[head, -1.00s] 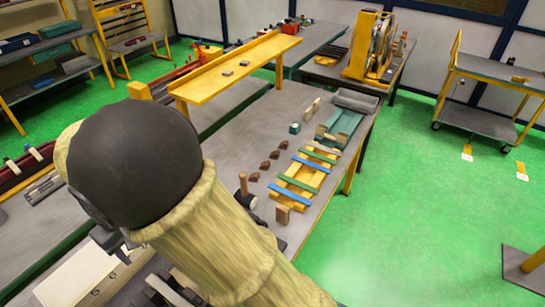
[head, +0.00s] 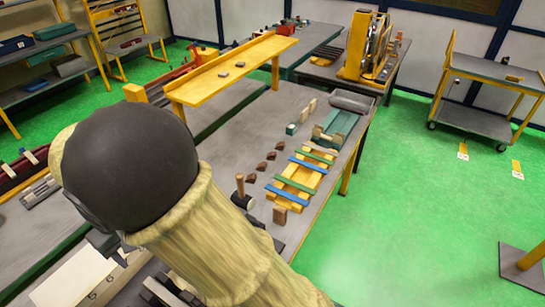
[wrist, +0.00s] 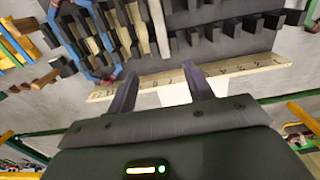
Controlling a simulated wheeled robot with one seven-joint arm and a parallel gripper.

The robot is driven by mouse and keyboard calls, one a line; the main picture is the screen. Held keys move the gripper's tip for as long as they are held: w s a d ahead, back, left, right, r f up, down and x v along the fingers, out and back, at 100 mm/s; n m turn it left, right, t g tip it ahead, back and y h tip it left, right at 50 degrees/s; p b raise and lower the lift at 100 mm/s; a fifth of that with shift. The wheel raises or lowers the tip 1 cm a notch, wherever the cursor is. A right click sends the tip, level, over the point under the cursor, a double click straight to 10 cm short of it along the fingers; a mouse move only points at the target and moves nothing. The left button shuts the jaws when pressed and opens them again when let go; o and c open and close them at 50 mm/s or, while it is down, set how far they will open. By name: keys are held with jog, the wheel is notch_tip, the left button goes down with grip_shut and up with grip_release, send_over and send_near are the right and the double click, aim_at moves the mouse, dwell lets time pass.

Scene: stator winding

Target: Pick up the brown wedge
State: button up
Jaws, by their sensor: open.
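Several small brown wedges (head: 262,166) lie in a row on the grey bench in the head view, left of the yellow rack with green and blue bars. A larger upright brown block (head: 280,215) stands at the near end of that rack. In the wrist view, my gripper (wrist: 160,74) is open and empty, with its two dark fingers apart. The fingers point toward a pale ruler-like strip (wrist: 240,66) and rows of dark and wooden pieces. A brown piece (wrist: 46,78) shows at left there; I cannot tell if it is a wedge. My arm hides the fingers in the head view.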

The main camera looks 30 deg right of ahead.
jog(key=shift+d, duration=0.1)
jog(key=s+d+f+m+t+b, duration=0.1)
jog(key=s+d+f+m+b, duration=0.1)
jog(key=d, duration=0.6)
jog(key=s+d+f+m+b, duration=0.1)
jog(key=s+d+m+b, duration=0.1)
jog(key=d, duration=0.7)
jog(key=s+d+f+m+t+b, duration=0.1)
jog(key=s+d+f+m+b, duration=0.1)
jog(key=d, duration=0.6)
jog(key=shift+s+d+f+t, duration=0.2)
jog(key=shift+s+f+t, duration=0.15)
jog(key=shift+s, duration=0.2)
jog(key=shift+c, duration=0.2)
